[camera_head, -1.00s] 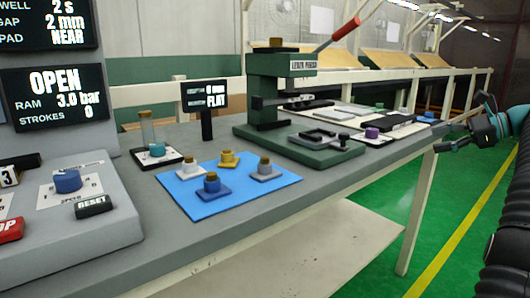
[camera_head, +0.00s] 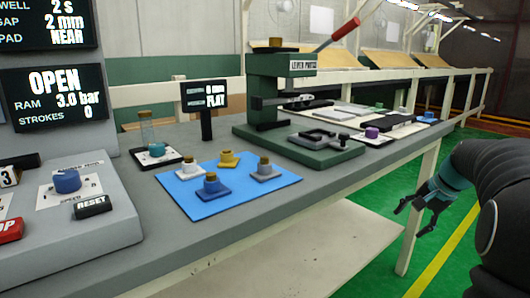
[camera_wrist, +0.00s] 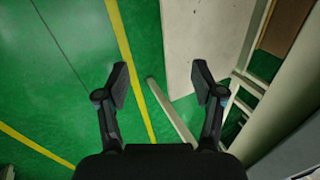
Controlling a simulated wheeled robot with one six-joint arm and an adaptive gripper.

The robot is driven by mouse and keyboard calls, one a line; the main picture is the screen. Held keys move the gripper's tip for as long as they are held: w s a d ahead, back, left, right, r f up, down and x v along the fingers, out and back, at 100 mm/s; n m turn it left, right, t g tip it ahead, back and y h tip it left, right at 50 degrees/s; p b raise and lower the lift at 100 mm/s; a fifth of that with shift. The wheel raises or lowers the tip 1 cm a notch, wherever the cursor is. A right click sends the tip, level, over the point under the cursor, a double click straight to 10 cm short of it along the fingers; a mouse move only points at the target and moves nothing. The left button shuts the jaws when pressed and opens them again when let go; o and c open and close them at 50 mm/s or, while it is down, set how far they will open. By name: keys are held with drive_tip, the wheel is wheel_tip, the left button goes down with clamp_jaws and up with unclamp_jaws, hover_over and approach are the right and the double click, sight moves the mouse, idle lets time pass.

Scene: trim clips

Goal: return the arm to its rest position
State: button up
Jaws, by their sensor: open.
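My gripper (camera_head: 412,210) is at the right side of the head view, in front of the bench's right-hand leg in the picture and lower than the bench top. Its two fingers are spread apart with nothing between them. In the wrist view my gripper (camera_wrist: 162,85) also shows open and empty, above the green floor (camera_wrist: 60,70) and a pale board and leg of the bench. My arm comes in from the right edge of the head view.
The grey bench (camera_head: 330,185) carries a green lever press (camera_head: 285,100), a blue mat (camera_head: 245,200) with several small clips, and a control box (camera_head: 110,225) at left. A pale lower shelf (camera_head: 300,250) lies under it. Green floor with a yellow line (camera_head: 450,250) is clear at right.

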drive_tip(key=s+a+f+n+h, duration=0.1)
drive_tip(key=s+a+n, duration=0.4)
drive_tip(key=s+a, duration=0.6)
drive_tip(key=s+a+f+n+t+h, duration=0.1)
drive_tip(key=s+a+f+n, duration=0.1)
drive_tip(key=s+a+n, duration=0.4)
drive_tip(key=shift+s+a+h, duration=0.4)
drive_tip(key=shift+s+a, duration=2.2)
drive_tip(key=shift+s, duration=2.9)
